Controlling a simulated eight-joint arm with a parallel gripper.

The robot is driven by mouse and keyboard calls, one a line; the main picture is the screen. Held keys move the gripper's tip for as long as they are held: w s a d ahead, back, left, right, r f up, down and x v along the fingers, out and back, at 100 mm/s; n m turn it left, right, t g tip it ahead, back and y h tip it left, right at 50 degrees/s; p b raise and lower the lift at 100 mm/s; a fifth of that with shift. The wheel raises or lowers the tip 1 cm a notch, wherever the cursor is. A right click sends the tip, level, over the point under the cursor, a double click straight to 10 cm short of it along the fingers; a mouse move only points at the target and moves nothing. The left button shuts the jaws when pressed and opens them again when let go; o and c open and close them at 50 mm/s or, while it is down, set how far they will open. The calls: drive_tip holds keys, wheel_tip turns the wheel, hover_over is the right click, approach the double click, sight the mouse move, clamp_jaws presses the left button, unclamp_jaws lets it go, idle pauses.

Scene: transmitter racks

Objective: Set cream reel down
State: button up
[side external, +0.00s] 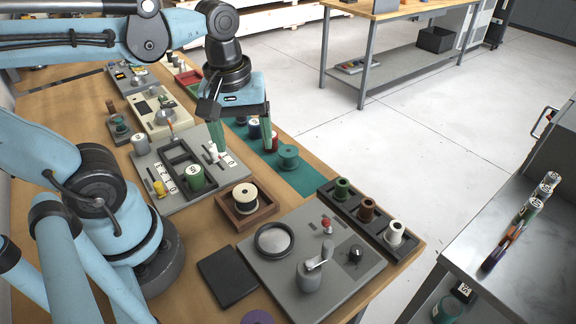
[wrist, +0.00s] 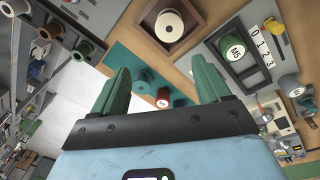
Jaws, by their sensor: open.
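The cream reel (side external: 245,197) stands upright in a square wooden tray (side external: 236,222) on the wooden bench. In the wrist view the cream reel (wrist: 168,25) shows from above, inside the tray's walls, beyond the fingertips. My gripper (side external: 241,143) is open and empty, with its green fingers spread. It hangs above the teal mat (side external: 299,176), behind the tray and apart from the reel. The gripper (wrist: 158,75) also shows in the wrist view, with nothing between its fingers.
A black rack (side external: 357,212) with green, brown and white reels lies at the bench edge. A grey panel with a ring and crank (side external: 310,277) is in front. A teal reel (side external: 288,157) and other reels stand on the mat. A grey panel holds a green M5 can (side external: 194,177).

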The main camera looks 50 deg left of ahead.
drive_tip(key=w+m+t, duration=0.1)
drive_tip(key=m+t, duration=0.1)
drive_tip(key=m, duration=0.1)
drive_tip(key=w+m+t, duration=0.2)
drive_tip(key=m, duration=0.2)
drive_tip(key=w+m+t, duration=0.2)
drive_tip(key=m, duration=0.1)
drive_tip(key=shift+w+f+m, duration=0.2)
drive_tip(key=shift+f+m, duration=0.2)
idle(0.6)
